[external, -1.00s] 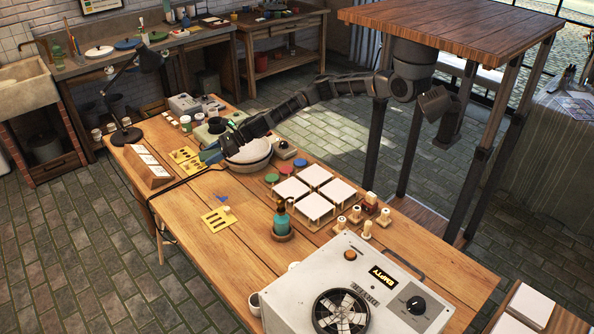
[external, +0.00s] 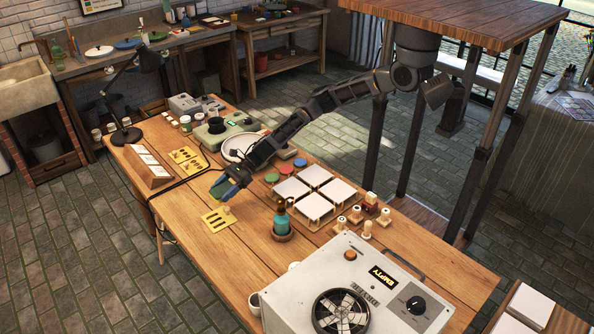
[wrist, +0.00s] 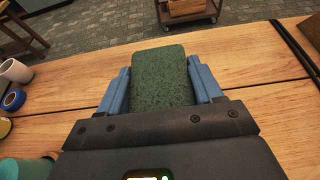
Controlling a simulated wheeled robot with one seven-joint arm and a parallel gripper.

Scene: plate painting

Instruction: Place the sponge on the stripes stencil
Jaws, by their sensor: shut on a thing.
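My gripper (external: 222,190) is shut on a dark green sponge (wrist: 162,78), which sits between its two blue fingers in the wrist view. The yellow stripes stencil (external: 211,226) lies flat on the wooden table, with black stripes and a small pale knob at its right edge. In the external view the gripper is just behind the stencil, low over the table. I cannot tell the exact height of the sponge above the wood. The stencil does not show in the wrist view.
The wood left of the stencil is clear.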

